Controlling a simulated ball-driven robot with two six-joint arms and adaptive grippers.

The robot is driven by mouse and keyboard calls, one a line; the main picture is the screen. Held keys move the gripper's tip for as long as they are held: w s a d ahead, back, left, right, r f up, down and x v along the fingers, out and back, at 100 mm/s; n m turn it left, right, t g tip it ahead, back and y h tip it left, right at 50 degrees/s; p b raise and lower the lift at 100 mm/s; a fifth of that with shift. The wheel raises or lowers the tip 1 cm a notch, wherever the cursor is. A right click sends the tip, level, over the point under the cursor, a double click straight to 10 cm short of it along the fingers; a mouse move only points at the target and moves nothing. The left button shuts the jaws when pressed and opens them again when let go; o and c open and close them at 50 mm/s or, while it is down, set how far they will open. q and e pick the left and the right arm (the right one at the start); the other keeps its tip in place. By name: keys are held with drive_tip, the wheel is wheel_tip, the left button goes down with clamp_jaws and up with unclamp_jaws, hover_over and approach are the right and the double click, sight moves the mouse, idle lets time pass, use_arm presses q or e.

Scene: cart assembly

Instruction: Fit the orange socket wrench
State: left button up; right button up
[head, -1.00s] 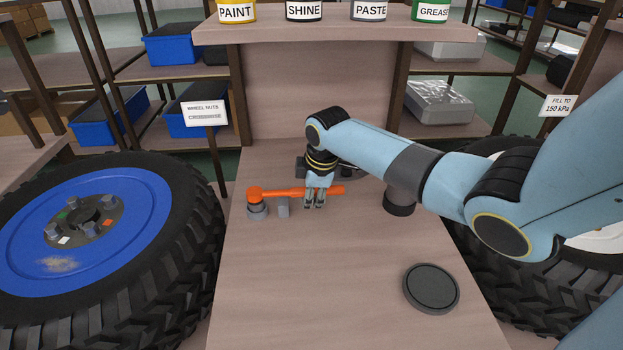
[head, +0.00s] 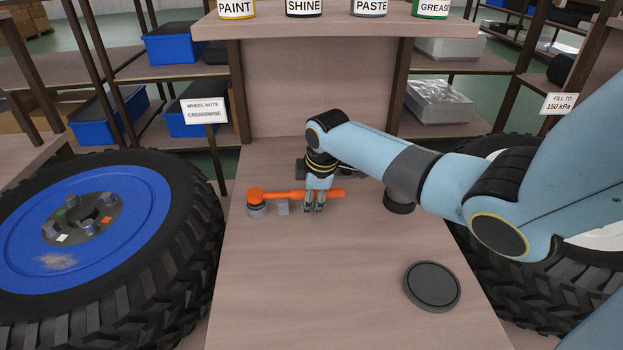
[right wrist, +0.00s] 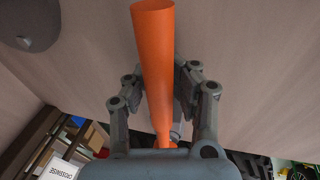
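My right gripper (head: 314,208) is at the right part of the handle. My left gripper is not in view.
A blue-rimmed wheel (head: 70,225) with nuts at its hub stands left of the bench. A dark round disc (head: 432,286) lies at the front right. Another tyre (head: 490,295) is at the right. A shelf with labelled tins (head: 304,8) is behind. The bench's front middle is clear.

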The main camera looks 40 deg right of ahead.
drive_tip(key=shift+o, duration=0.5)
drive_tip(key=shift+s+f, duration=0.1)
drive_tip(key=v, duration=1.2)
drive_tip(key=shift+a, duration=0.1)
